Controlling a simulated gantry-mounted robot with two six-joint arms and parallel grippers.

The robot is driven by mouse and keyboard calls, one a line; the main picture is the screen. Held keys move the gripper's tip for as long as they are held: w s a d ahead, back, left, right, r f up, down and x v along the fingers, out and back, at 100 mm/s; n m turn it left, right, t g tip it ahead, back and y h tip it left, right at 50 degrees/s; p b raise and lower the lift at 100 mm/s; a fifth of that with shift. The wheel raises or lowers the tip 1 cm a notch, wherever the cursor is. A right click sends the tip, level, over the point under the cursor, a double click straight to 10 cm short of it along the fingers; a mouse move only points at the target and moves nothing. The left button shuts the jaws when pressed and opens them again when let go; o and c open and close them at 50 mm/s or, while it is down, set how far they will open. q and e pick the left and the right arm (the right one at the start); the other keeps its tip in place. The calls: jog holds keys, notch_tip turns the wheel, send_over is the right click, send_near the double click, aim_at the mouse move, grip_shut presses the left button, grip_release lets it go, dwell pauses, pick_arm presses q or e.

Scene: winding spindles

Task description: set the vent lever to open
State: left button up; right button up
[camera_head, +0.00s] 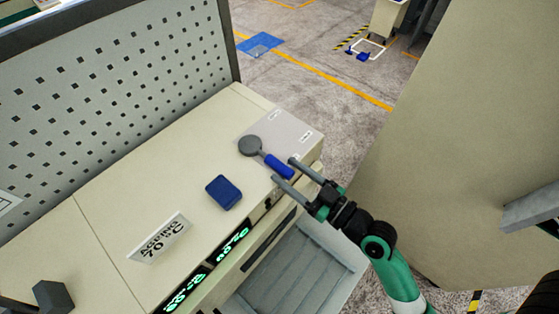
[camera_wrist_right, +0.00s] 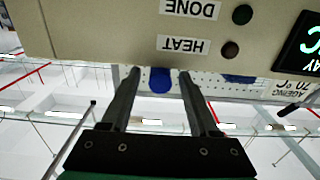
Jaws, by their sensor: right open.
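The vent lever has a round grey hub (camera_head: 250,146) and a blue handle (camera_head: 279,167). It sits on a light grey plate (camera_head: 290,128) at the cabinet top's right corner. The handle points down and right, toward the front edge. Small labels on the plate are too small to read. My right gripper (camera_head: 284,170) is open, with its two fingertips on either side of the handle's outer part; contact is not clear. In the right wrist view the blue handle end (camera_wrist_right: 160,80) shows between the open fingers (camera_wrist_right: 160,72). My left gripper is not in view.
A blue box (camera_head: 223,192) and an "AGEING 70 °C" sign (camera_head: 158,238) stand on the cabinet top (camera_head: 120,200). A dark six-sided object (camera_head: 52,297) is at the lower left. A perforated panel (camera_head: 120,85) rises behind. Front indicators read HEAT and DONE (camera_wrist_right: 190,12).

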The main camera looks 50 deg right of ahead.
aim_at(271, 161)
jog(key=w, duration=0.3)
jog(key=shift+w, duration=0.2)
grip_shut()
dwell(1.3)
